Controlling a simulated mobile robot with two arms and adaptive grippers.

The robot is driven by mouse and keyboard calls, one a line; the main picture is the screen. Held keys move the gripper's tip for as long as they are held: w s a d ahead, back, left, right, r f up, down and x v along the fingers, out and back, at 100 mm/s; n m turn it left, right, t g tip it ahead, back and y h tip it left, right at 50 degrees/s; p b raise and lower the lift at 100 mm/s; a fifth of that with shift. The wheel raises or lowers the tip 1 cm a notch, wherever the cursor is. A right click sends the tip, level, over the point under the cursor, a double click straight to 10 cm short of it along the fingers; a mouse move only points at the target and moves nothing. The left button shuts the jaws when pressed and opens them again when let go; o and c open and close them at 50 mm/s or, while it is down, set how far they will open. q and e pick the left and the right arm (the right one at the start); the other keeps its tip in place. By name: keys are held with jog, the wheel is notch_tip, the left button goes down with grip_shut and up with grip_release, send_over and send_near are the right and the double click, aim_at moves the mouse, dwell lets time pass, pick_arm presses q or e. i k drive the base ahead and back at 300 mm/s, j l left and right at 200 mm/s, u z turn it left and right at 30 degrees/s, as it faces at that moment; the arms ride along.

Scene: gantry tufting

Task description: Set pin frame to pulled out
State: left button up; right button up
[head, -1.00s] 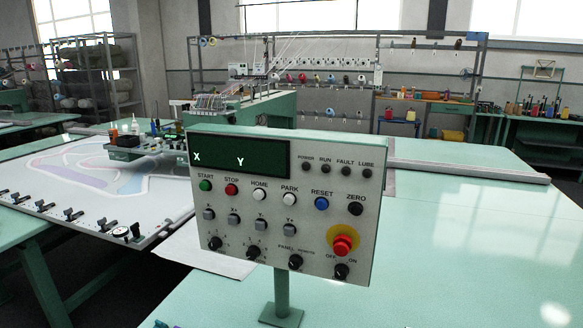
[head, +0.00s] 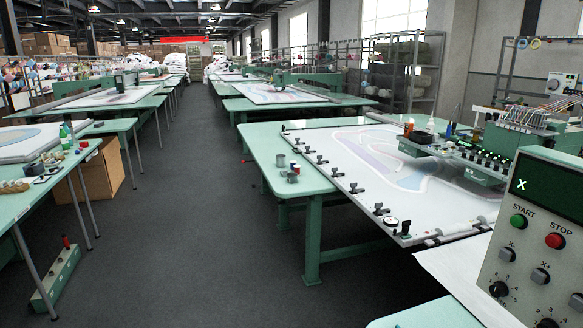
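The pin frame (head: 347,181) is a pale flat frame with white fabric (head: 365,152) stretched on it, at the right of the head view. It lies on a green table (head: 262,148). Black clamps line its left edge, and a round dial gauge (head: 391,223) sits near its front corner. The fabric bears a curved purple and blue pattern. The green machine head (head: 470,160) stands over its right part and hides some of it. I cannot tell how far the frame is pulled out. Neither of my grippers is in view.
A control panel (head: 530,235) with green and red buttons stands at the right front edge. A wide grey aisle (head: 215,220) is clear in the middle. Small metal cups (head: 281,160) stand on the table's left end. Green tables (head: 82,165) and a cardboard box (head: 98,172) are at the left.

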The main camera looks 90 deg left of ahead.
aim_at(434, 192)
jog(key=j+u, duration=0.25)
jog(key=u, duration=0.25)
jog(key=j+u, duration=0.25)
jog(key=u, duration=0.2)
jog(key=i+j+u, duration=0.1)
jog(key=u, duration=0.4)
jog(key=i+j+u, duration=0.1)
jog(key=j+u, duration=0.15)
jog(key=u, duration=0.25)
